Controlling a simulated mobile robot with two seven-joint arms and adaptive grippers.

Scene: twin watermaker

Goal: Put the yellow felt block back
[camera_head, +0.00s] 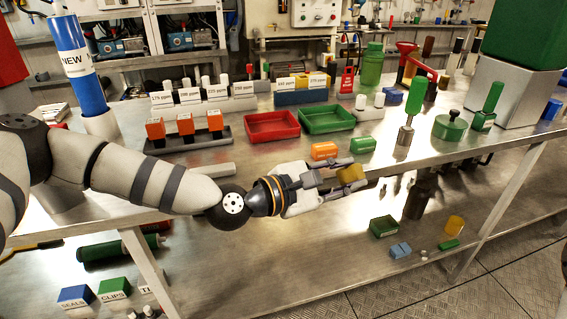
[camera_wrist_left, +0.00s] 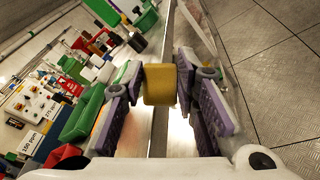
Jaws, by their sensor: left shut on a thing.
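The yellow felt block (camera_head: 351,174) is held between the fingertips of my left gripper (camera_head: 340,178), near the front edge of the steel bench (camera_head: 262,164). In the left wrist view the block (camera_wrist_left: 160,84) sits between both purple-padded fingers of the left gripper (camera_wrist_left: 161,88). The gripper is shut on it, with the bench edge behind and below it. An orange block (camera_head: 324,151) and a green block (camera_head: 362,145) lie on the bench just beyond the gripper. My right gripper is not in view.
A red tray (camera_head: 271,127) and a green tray (camera_head: 326,119) stand behind the gripper. A green-handled tool (camera_head: 415,98) stands upright to the right. The lower shelf holds a green bin (camera_head: 383,226), a blue block (camera_head: 400,250) and a yellow cylinder (camera_head: 454,225).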

